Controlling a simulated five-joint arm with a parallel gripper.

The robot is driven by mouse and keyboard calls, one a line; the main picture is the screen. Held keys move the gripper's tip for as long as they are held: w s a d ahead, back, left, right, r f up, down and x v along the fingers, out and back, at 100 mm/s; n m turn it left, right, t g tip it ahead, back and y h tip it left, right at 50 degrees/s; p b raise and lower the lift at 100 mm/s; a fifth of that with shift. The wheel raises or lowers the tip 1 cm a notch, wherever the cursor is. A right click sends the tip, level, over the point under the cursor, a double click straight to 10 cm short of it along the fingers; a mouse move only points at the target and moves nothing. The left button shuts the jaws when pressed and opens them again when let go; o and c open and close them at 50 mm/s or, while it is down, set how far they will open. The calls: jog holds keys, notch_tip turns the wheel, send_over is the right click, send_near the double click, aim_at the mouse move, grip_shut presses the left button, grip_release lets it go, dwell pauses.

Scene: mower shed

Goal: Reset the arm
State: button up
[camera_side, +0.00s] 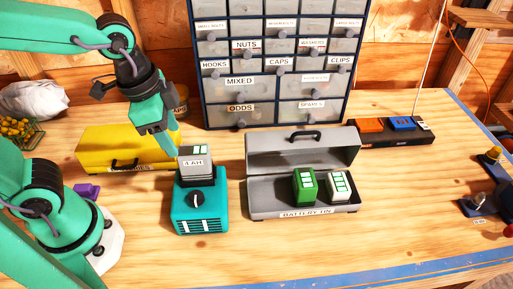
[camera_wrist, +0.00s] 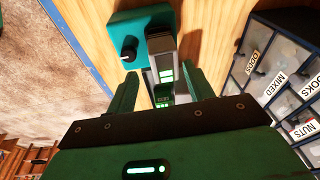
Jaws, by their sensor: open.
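My gripper (camera_side: 172,148) points down beside and just above a grey battery (camera_side: 196,165) labelled 4 AH. The battery stands upright in the teal charger (camera_side: 200,212), which has a black dial on its front. In the wrist view, my two green fingers (camera_wrist: 161,84) are spread apart, with the battery (camera_wrist: 161,50) showing in the gap between and beyond them. The charger (camera_wrist: 140,15) shows at the top there. I cannot tell whether a finger touches the battery.
An open grey battery bin (camera_side: 262,205) holds a green battery (camera_side: 304,186) and a white battery (camera_side: 340,186). A yellow box (camera_side: 110,145) stands behind left. A labelled drawer cabinet (camera_side: 275,60) stands at the back. A black strip with coloured blocks (camera_side: 400,138) lies right. The front bench is clear.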

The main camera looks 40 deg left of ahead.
jog(key=s+a+r+n+t, duration=0.1)
jog(key=a+r+n+t, duration=0.2)
jog(key=a+n, duration=0.5)
jog(key=shift+s+a+r+y, duration=0.2)
jog(key=shift+a+r+y, duration=0.2)
jog(key=shift+a, duration=0.05)
